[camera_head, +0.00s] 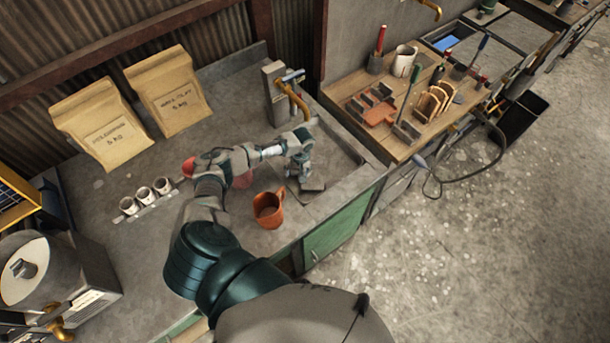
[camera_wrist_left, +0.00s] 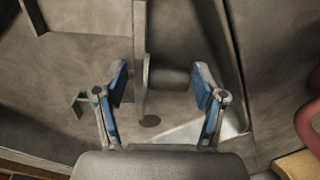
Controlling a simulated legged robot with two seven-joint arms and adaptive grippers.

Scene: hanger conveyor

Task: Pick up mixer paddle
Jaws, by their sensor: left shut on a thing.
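My left gripper (camera_head: 303,178) reaches over the stone counter, to the right of the orange mug. In the left wrist view its blue-padded fingers (camera_wrist_left: 162,88) stand either side of a grey part with an upright bar and a short cylinder, which I take to be the mixer paddle (camera_wrist_left: 168,82). The gripper is shut on it. In the head view a flat grey piece (camera_head: 313,187) shows just below the fingers, probably part of the paddle; the gripper hides the rest. My right gripper is not in view.
The orange mug (camera_head: 268,212) stands close to my left forearm. Red things show partly behind the arm. A brass tap (camera_head: 293,97) rises behind the gripper. Several small cups (camera_head: 145,195) and two paper bags (camera_head: 104,125) are at the left. A wooden tool bench (camera_head: 345,92) lies to the right.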

